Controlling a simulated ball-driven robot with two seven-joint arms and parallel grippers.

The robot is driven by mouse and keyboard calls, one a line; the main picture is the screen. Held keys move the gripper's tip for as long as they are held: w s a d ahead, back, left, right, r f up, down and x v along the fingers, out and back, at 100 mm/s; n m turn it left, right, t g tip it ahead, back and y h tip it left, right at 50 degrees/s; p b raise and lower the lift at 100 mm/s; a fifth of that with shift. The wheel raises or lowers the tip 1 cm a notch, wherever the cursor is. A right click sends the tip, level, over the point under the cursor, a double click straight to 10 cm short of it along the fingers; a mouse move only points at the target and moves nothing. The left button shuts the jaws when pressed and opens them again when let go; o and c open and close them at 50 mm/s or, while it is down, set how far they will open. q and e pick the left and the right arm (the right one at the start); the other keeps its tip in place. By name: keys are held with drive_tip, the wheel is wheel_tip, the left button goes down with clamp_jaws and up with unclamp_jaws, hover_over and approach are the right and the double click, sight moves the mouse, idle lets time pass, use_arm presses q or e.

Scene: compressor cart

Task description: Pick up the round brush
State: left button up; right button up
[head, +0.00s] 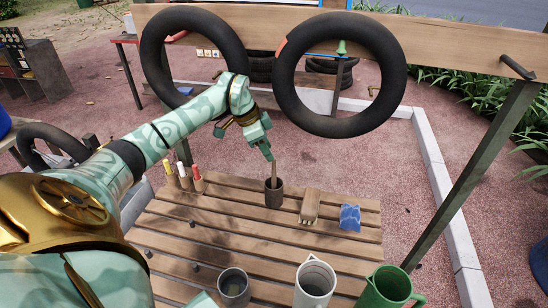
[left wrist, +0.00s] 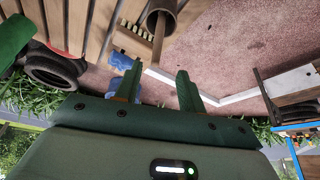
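The round brush (head: 274,170) appears to be the thin wooden handle standing up out of a dark cup (head: 273,193) on the slatted table; whatever is inside the cup is hidden. In the left wrist view the handle (left wrist: 158,40) points from the cup (left wrist: 162,12) toward the fingers. My left gripper (head: 268,154) is just above the handle's top end. In the left wrist view its two fingers (left wrist: 158,72) are apart, with the handle's end near the gap between their tips. Contact cannot be told. My right gripper is not in view.
A block brush (head: 310,205) and blue sponge (head: 350,217) lie right of the cup. Coloured sticks in holders (head: 197,180) stand left. A grey cup (head: 234,288), pale jug (head: 315,285) and green jug (head: 388,288) stand in front. Tyres (head: 340,125) hang behind.

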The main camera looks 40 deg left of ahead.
use_arm(q)
drive_tip(key=b, duration=0.1)
hover_over(274, 182)
drive_tip(key=w, duration=0.1)
wheel_tip(274, 182, down, 7)
drive_tip(key=shift+r, duration=0.2)
clamp_jaws()
